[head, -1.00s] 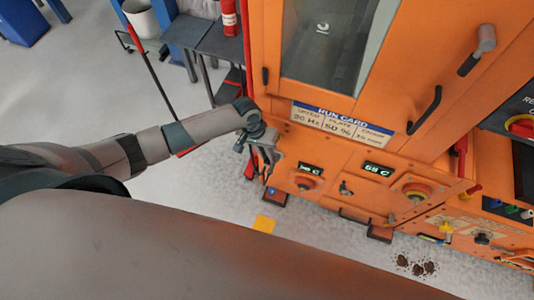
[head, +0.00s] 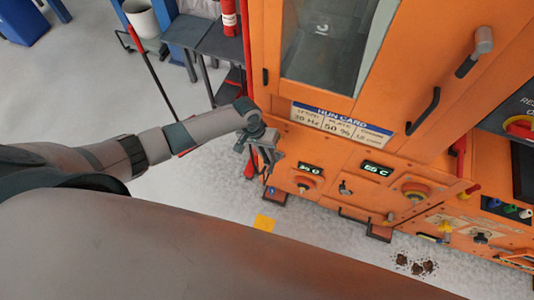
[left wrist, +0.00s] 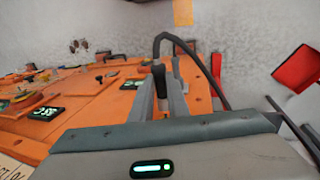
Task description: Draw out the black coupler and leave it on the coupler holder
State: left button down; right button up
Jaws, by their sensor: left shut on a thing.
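My left gripper (head: 266,168) is in front of the lower left part of the orange machine, beside its left display panel. In the left wrist view the fingers (left wrist: 161,82) are shut on a black piece, which looks like the black coupler (left wrist: 158,75). A black hose (left wrist: 191,47) arches above and to the right of the fingers. I cannot tell whether the coupler is still seated in anything. I cannot make out the coupler holder for certain. My right gripper is not in view.
The orange machine (head: 330,110) has displays, red knobs (head: 304,183) and a black door handle (head: 424,110). Small coloured cylinders (head: 510,208) sit at the far right. A yellow patch (head: 264,223) lies on open floor.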

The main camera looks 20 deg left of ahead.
pick_arm(q)
jog(key=shift+w+b, duration=0.35)
jog(key=shift+w, duration=1.2)
jog(key=c, duration=1.6)
grip_release()
jog(key=shift+w, duration=0.1)
jog(key=shift+c, duration=0.2)
jog(key=shift+r, duration=0.1)
jog(key=b+v, duration=0.2)
jog(key=v, duration=1.5)
